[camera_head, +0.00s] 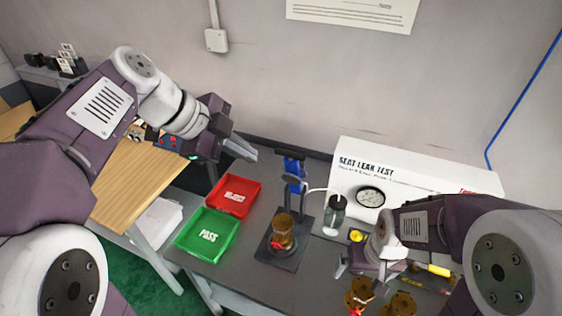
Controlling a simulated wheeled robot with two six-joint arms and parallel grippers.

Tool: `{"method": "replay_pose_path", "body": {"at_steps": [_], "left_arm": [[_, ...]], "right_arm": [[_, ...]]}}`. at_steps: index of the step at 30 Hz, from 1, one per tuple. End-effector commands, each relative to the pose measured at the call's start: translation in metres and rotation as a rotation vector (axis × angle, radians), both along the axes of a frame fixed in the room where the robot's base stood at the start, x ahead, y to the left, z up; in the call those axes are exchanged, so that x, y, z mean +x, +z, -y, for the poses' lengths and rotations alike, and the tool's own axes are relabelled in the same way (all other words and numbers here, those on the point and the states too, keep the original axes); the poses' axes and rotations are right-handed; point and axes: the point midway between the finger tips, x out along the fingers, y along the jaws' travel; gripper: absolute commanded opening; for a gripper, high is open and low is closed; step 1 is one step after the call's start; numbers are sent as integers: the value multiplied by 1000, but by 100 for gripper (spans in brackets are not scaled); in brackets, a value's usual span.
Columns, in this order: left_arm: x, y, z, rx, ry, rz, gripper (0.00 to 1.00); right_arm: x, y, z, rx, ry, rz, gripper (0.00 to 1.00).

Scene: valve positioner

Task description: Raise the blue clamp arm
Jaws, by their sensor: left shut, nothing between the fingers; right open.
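The blue clamp arm (293,168) stands on a dark fixture plate (268,254) at the middle of the bench. A brass valve part (283,232) with a red piece at its front sits on the plate below the clamp. My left gripper (252,156) is shut and empty, in the air to the left of the blue clamp arm and apart from it. My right gripper (355,277) is open, low over the bench at the right, near other brass parts and apart from the clamp. Its fingers are partly hidden by its own wrist.
A red tray (256,192) and a green PASS tray (228,252) lie left of the fixture. A white seat leak test panel (410,174) with a gauge (370,197) and a clear bottle (334,215) stand right of it. Brass parts (402,304) lie at the front right.

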Motion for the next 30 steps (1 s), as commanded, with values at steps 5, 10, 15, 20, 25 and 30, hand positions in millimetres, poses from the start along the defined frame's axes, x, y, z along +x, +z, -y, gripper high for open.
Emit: {"method": "replay_pose_path", "body": {"at_steps": [5,10,15,20,25,30], "left_arm": [[7,-20,14,0,-3,-7,0],[21,-49,34,-1,-2,-10,0],[33,-77,53,2,0,-9,0],[58,-70,60,1,3,-7,0],[70,-71,63,1,3,-5,0],[72,-72,64,1,4,-3,0]], "right_arm": [[0,2,0,-1,4,0,100],[1,6,0,-2,6,0,100],[1,10,0,-2,7,0,100],[1,28,0,-2,8,0,100],[1,33,0,-2,8,0,100],[1,32,0,-2,8,-1,100]]}}
